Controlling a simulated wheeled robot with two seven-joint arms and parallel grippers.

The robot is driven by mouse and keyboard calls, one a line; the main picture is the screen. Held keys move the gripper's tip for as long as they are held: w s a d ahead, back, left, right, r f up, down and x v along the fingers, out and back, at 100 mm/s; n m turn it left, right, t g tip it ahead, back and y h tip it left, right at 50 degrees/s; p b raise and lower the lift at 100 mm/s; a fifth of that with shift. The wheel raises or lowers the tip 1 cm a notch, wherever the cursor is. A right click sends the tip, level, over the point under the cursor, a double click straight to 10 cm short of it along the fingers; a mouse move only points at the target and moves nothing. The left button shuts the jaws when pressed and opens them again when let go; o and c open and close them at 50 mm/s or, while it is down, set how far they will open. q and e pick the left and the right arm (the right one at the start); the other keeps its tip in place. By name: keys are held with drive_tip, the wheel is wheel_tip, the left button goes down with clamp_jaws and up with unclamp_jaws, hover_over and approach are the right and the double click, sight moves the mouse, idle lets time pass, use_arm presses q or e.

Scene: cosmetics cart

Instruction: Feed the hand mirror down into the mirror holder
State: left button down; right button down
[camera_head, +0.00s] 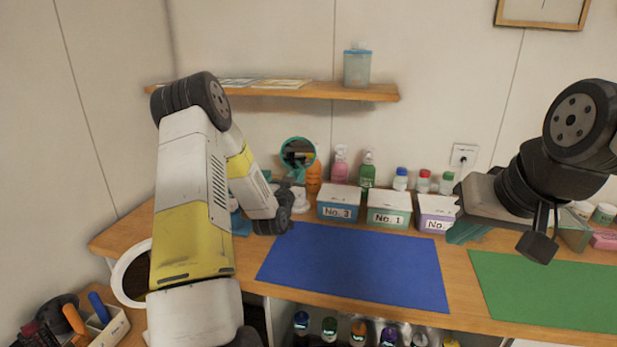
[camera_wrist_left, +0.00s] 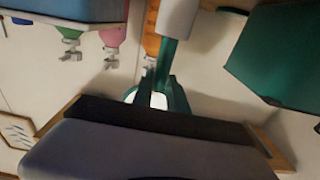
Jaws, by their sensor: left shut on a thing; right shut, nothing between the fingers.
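The hand mirror (camera_head: 298,152), round with a teal rim, stands upright at the back of the table in the head view. Its teal handle (camera_wrist_left: 167,55) shows in the wrist view, which is upside down. My left gripper (camera_head: 289,180) is shut on the mirror, below its disc. The mirror holder (camera_head: 301,201) is white and stands under the mirror. In the wrist view the handle's lower end meets the white holder (camera_wrist_left: 178,18); I cannot tell whether it is inside or in front. My right gripper (camera_head: 466,233) is shut and empty at the right.
Labelled boxes, No. 3 (camera_head: 338,205) and No. 1 (camera_head: 389,209), stand right of the holder. An orange item (camera_head: 314,177), a pink bottle (camera_head: 340,168) and a green bottle (camera_head: 367,172) are behind. The blue mat (camera_head: 355,262) and green mat (camera_head: 550,290) are bare.

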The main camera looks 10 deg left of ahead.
use_arm(q)
drive_tip(key=c, duration=1.2)
unclamp_jaws()
drive_tip(key=shift+c, duration=0.2)
drive_tip(key=s, duration=0.8)
drive_tip(key=s+d+r+m+g, duration=0.1)
drive_tip(key=s+d+r+g, duration=0.3)
drive_tip(key=s+r+g, duration=0.45)
drive_tip(key=s+d+r+g, duration=0.2)
drive_tip(key=s, duration=1)
drive_tip(key=s+d+r+g+h, duration=0.1)
drive_tip(key=s+d+r, duration=0.1)
drive_tip(key=s, duration=1.1)
drive_tip(key=shift+s+r+n+g+h, duration=0.15)
drive_tip(key=shift+r+n+g+h, duration=0.2)
drive_tip(key=shift+r, duration=0.5)
